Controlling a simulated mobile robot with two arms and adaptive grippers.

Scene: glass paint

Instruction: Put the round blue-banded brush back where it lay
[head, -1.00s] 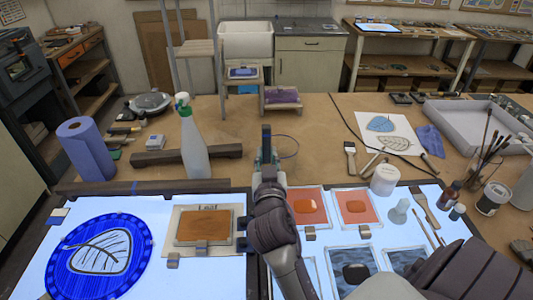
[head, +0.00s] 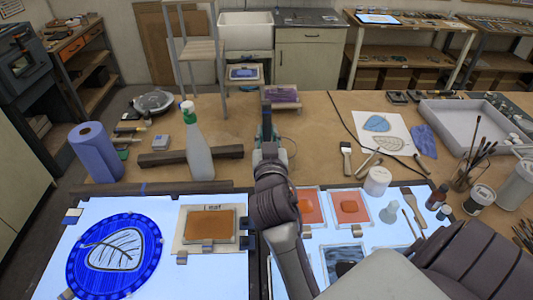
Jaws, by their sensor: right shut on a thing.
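My right gripper (head: 266,128) is in the middle of the head view, above the brown table (head: 318,125) and beyond the far edge of the light panels. It is shut, and its own wrist and arm hide most of what it holds. I take the held thing to be the round blue-banded brush, but its blue band cannot be made out. A flat brush (head: 413,199) and a slim brush (head: 412,225) lie on the right light panel. Another flat brush (head: 346,158) lies on the brown table. My left gripper is not in view.
A glass rim shows partly behind the gripper. A white jar (head: 377,181), small bottles (head: 438,196) and a brush pot (head: 462,178) are to the right. Bare table lies right of the gripper.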

